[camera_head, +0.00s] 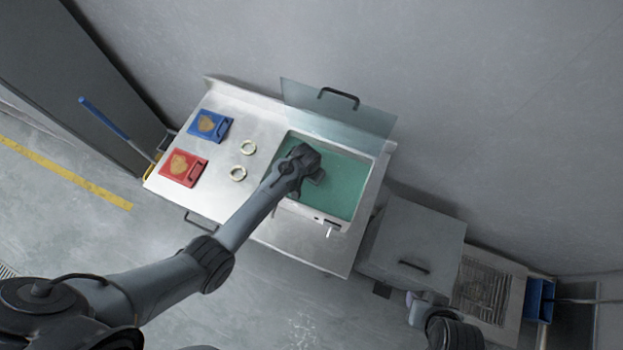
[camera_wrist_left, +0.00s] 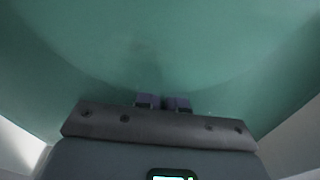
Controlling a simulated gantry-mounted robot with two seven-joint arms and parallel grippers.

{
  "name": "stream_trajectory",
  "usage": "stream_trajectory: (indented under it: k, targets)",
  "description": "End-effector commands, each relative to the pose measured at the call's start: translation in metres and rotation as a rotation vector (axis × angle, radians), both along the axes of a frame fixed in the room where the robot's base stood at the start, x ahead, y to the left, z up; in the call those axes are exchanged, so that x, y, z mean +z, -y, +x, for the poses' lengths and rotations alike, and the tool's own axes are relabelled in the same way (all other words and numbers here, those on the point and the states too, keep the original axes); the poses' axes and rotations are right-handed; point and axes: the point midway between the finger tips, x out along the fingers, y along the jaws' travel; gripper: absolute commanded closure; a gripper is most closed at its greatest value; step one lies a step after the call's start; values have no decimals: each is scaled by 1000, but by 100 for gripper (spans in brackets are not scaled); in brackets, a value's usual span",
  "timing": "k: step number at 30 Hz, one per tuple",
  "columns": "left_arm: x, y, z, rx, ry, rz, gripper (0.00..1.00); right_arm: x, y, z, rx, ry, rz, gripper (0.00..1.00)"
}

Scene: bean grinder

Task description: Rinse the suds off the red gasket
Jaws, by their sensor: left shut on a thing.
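My left gripper (camera_head: 309,176) reaches down into a basin of teal liquid (camera_head: 345,180) on the steel counter. In the left wrist view its two fingertips (camera_wrist_left: 163,102) are close together against the teal. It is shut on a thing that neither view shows. I see no red gasket that I can make out. Two pale cream rings (camera_head: 248,147) (camera_head: 238,173) lie on the counter left of the basin. No suds can be made out. My right gripper (camera_head: 415,298) is at the lower right, away from the basin; its jaws are too small to read.
A blue tray (camera_head: 195,123) and a red tray (camera_head: 190,182), each with a tan emblem, lie on the counter's left. A clear lid (camera_head: 305,95) with a dark handle stands open behind the basin. A grey box (camera_head: 415,235) and a rack (camera_head: 480,290) stand right.

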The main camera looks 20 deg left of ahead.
Motion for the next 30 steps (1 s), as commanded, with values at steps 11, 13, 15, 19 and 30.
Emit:
stream_trajectory:
  k: [11, 13, 15, 19, 30]
  targets:
    - [61, 1, 0, 1, 3, -2, 100, 1, 0, 0, -1, 0, 1, 57]
    - [70, 0, 0, 1, 3, -1, 100, 1, 0, 0, 0, 0, 0, 57]
    - [78, 0, 0, 1, 2, 0, 100, 1, 0, 0, 1, 0, -1, 57]
    - [87, 0, 0, 0, 0, 0, 100, 0, 1, 0, 4, 0, -5, 57]
    - [90, 0, 0, 0, 0, 0, 100, 0, 2, 0, 6, 0, -8, 57]
